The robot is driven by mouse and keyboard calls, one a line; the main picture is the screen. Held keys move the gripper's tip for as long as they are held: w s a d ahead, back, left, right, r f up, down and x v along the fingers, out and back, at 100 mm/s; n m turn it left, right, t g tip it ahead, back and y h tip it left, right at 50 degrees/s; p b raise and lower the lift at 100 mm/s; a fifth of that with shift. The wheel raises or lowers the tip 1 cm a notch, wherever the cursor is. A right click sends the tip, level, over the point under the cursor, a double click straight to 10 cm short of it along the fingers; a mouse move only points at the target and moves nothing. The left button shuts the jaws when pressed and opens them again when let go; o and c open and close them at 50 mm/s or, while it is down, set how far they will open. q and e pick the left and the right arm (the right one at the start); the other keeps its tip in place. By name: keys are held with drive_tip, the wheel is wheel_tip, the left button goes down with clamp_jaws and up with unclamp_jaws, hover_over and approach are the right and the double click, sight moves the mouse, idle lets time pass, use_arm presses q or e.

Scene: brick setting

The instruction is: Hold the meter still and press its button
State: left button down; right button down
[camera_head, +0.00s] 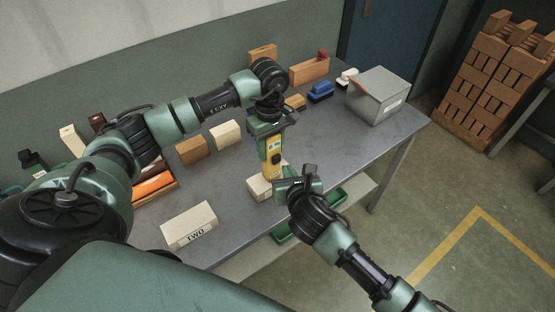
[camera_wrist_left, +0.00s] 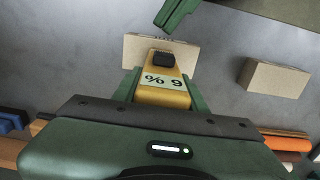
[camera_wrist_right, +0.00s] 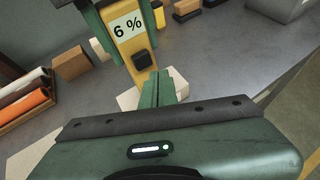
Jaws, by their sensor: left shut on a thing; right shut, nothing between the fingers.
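The yellow meter (camera_head: 270,158) stands upright over the table. My left gripper (camera_head: 268,128) is shut on it from above, one finger on each side, as the left wrist view shows. The meter's display reads 6 % in the right wrist view (camera_wrist_right: 127,26). Its black button (camera_wrist_right: 142,61) is below the display and also shows in the left wrist view (camera_wrist_left: 163,59). My right gripper (camera_wrist_right: 156,88) is shut and empty, its fingertips just below and in front of the button. A gap between fingertips and button seems to remain, but contact is hard to judge.
A cream block (camera_head: 259,187) lies beneath the meter. Bricks (camera_head: 191,151), a blue brush (camera_head: 320,92) and a grey box (camera_head: 378,95) stand on the table. Green bins (camera_head: 285,232) sit below its front edge.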

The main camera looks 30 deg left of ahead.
drive_tip(key=d, duration=0.1)
drive_tip(key=s+d, duration=0.1)
drive_tip(key=d, duration=0.2)
drive_tip(key=shift+s, duration=0.35)
idle(0.3)
use_arm(q)
drive_tip(key=c, duration=0.7)
unclamp_jaws()
